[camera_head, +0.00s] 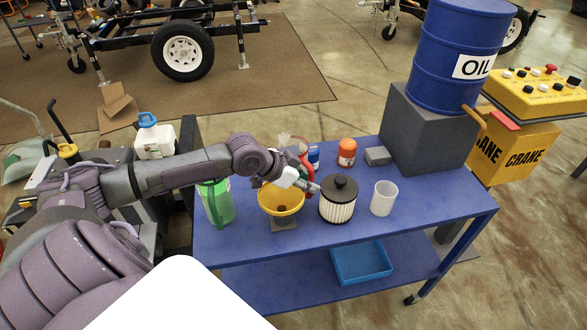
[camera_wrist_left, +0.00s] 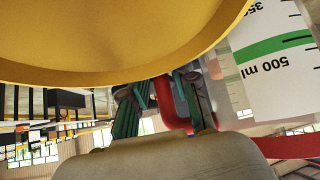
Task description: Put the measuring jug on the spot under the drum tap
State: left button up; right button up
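The measuring jug (camera_head: 286,141) is on the blue table behind the yellow funnel, mostly hidden by my left arm. Its red handle and part of its side show. In the left wrist view its scale (camera_wrist_left: 265,60), with a green band and "500 ml", appears upside down. My left gripper (camera_head: 308,184) is at the handle. In the left wrist view the red handle (camera_wrist_left: 172,103) lies between the fingers; whether they press on it is unclear. The oil drum (camera_head: 456,55) stands on a grey block, its tap (camera_head: 473,119) over the table's right end. No marked spot is discernible there.
The yellow funnel (camera_head: 281,201) is close to my left wrist. The blue table (camera_head: 430,208) is clear right of the cup.

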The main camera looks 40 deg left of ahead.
pick_arm(q)
grip_shut()
jog(key=shift+r, duration=0.1)
